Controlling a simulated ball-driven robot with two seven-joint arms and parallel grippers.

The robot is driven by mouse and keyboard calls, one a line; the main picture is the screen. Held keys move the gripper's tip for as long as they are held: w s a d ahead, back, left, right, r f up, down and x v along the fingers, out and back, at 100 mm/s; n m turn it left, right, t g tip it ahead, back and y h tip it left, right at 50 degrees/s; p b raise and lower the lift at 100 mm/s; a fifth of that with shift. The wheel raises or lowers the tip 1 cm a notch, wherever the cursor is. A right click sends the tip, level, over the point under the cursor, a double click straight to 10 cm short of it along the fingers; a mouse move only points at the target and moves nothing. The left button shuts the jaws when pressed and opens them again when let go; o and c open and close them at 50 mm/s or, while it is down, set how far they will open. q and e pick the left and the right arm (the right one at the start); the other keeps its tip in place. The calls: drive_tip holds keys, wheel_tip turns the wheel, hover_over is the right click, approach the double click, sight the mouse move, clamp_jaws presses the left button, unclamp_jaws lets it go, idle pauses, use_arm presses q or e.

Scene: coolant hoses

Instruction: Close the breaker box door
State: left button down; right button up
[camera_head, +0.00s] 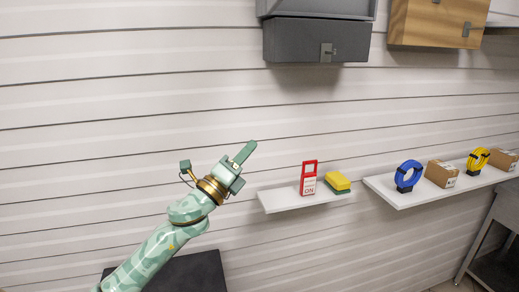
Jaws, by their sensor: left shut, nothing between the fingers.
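A dark grey wall box (300,40) with a small latch plate on its front hangs at the top of the head view. It looks like the breaker box, but its upper part is cut off by the frame edge. I cannot tell from this view how far its door stands open. My left gripper (246,150) is shut and empty, pointing up and to the right. It is below and to the left of the grey box, apart from it, in front of the slatted wall. My right gripper is not in view.
A wooden cabinet (428,22) hangs right of the grey box. A longer shelf (405,200) holds a blue hose coil (409,170), cartons and a yellow coil (477,160).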

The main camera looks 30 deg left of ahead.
use_arm(q)
drive_tip(key=s+d+r+m+g+h, duration=0.1)
drive_tip(key=s+r+m+g+h, duration=0.2)
drive_tip(key=r+m+h, duration=0.6)
drive_tip(key=s+d+r+m+g+h, duration=0.1)
drive_tip(key=s+r+m+g+h, duration=0.4)
drive_tip(key=r+m, duration=0.65)
drive_tip(key=s+a+r+m+g+y, duration=0.1)
drive_tip(key=s+r+m+g, duration=0.1)
drive_tip(key=s+r+m, duration=0.5)
drive_tip(key=s+a+r+m+g+y, duration=0.1)
drive_tip(key=s+r+m+g+y, duration=0.15)
drive_tip(key=s+m, duration=0.55)
drive_tip(key=w+d+m+p, duration=0.2)
drive_tip(key=w+d+p, duration=0.5)
drive_tip(key=w+d, duration=0.3)
drive_tip(key=shift+x, duration=0.8)
drive_tip(key=shift+d+h, duration=0.15)
drive_tip(key=shift+h, duration=0.1)
